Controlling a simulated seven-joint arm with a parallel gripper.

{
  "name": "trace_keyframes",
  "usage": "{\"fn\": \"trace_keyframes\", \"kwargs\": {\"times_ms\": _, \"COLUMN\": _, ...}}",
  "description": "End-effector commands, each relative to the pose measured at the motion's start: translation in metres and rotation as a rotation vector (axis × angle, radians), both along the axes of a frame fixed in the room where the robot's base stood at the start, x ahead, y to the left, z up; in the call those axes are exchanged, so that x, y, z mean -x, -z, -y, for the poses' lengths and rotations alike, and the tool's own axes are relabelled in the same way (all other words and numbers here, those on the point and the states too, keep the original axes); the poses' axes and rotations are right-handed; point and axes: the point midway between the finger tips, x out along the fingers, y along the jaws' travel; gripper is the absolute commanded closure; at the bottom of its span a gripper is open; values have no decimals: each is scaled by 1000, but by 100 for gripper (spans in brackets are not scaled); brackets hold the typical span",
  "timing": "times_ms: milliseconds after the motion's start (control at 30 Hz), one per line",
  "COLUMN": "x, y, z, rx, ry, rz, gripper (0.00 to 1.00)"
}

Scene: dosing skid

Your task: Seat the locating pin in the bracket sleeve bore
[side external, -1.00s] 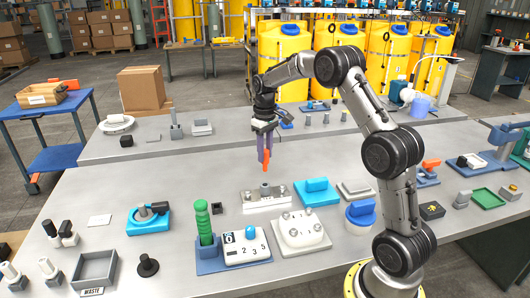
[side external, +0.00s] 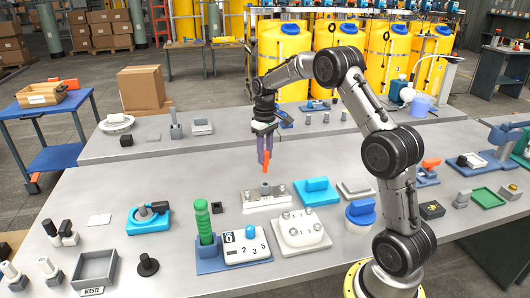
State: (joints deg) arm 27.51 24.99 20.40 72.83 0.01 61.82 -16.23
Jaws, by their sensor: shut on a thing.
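My gripper (side external: 264,158) points down, its purple fingers shut on an orange-red locating pin (side external: 265,168). The pin hangs upright just above the bracket sleeve (side external: 265,188), a short grey cylinder standing on a light metal bracket (side external: 252,201). A small gap seems to show between the pin's lower end and the sleeve's top. The bore inside the sleeve is too small to make out, so I cannot tell how exactly the pin lines up with it.
A blue block (side external: 316,191) stands close right of the bracket. In front are a white plate with knobs (side external: 300,232), a numbered panel (side external: 246,246) and a tall green handle (side external: 202,222).

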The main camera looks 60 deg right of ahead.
Motion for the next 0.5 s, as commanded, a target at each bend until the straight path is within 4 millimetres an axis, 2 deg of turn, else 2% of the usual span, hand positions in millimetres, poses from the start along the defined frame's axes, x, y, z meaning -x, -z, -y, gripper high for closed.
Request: {"fn": "trace_keyframes", "kwargs": {"times_ms": 500, "x": 0, "y": 12, "z": 0, "rx": 0, "ry": 0, "rz": -1, "gripper": 100}}
